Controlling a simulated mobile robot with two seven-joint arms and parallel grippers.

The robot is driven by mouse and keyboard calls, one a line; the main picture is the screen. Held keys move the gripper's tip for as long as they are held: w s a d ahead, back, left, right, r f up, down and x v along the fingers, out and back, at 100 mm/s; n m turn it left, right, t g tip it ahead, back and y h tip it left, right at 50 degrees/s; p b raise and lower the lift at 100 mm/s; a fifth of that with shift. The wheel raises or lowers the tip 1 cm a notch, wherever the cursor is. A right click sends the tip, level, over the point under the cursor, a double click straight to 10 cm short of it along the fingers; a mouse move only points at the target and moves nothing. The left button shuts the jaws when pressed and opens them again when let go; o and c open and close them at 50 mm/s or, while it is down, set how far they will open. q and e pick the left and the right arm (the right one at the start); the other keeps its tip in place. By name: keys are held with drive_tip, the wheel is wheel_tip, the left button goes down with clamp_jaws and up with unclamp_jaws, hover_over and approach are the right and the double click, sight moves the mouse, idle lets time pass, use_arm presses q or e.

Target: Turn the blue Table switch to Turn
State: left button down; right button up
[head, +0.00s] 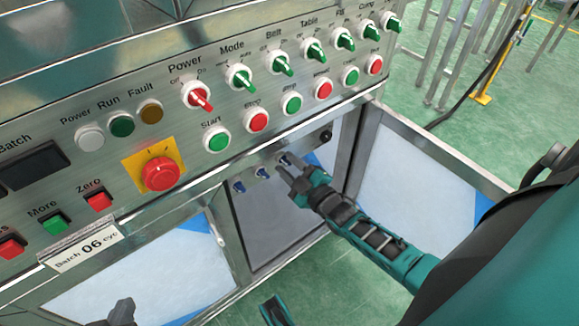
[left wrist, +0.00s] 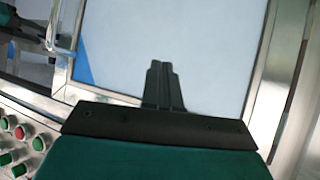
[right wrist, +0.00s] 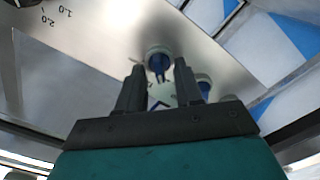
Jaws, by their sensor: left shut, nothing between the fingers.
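Three small blue switches sit in a row on the lower steel panel in the head view: a left one (head: 238,187), a middle one (head: 262,172) and a right one (head: 284,158). Their labels are too small to read, so I cannot tell which is Table. My right gripper (head: 288,172) is at the right one. In the right wrist view its fingers (right wrist: 158,88) are apart, with a blue switch (right wrist: 159,62) in line with the gap and another (right wrist: 203,88) by the right finger. My left gripper (head: 124,310) is low at the left, shut and empty (left wrist: 162,72).
Above is a row of green knobs, one labelled Table (head: 315,50), with a red Power knob (head: 197,96). Below them are round buttons and a red emergency stop (head: 160,174). A metal frame (head: 440,160) stands at the right.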

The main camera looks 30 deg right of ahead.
drive_tip(key=shift+c, duration=0.5)
clamp_jaws()
